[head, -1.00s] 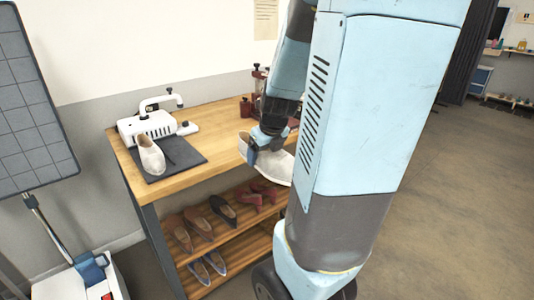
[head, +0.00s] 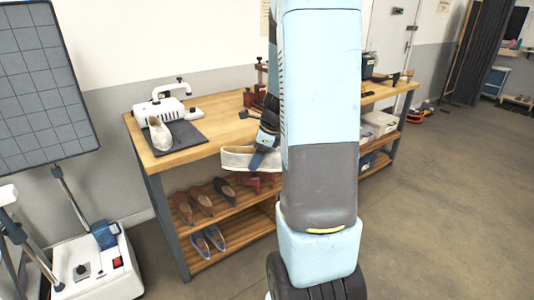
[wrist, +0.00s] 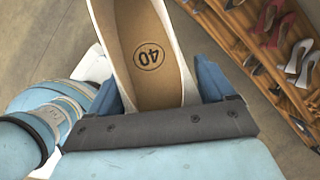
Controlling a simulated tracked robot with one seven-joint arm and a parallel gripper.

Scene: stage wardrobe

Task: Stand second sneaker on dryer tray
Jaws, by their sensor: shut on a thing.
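My gripper (head: 262,158) is shut on a cream sneaker (head: 240,157), held in front of the bench edge. In the wrist view my gripper's two blue fingers (wrist: 160,88) clasp the sneaker (wrist: 128,25) on both sides; its tan insole is marked 40. Another cream sneaker (head: 159,133) stands on the dark dryer tray (head: 188,134) at the bench's left end, towards the tray's left side. The white dryer (head: 158,109) with its bent pipe stands behind the tray. The right part of the tray is bare. My arm hides part of the held sneaker in the head view.
The wooden bench (head: 222,124) has free top between the tray and a dark red clamp-like device (head: 251,97). Several shoes (head: 200,202) sit on the shelves below. A white machine (head: 95,268) and a grey panel (head: 42,85) stand at left.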

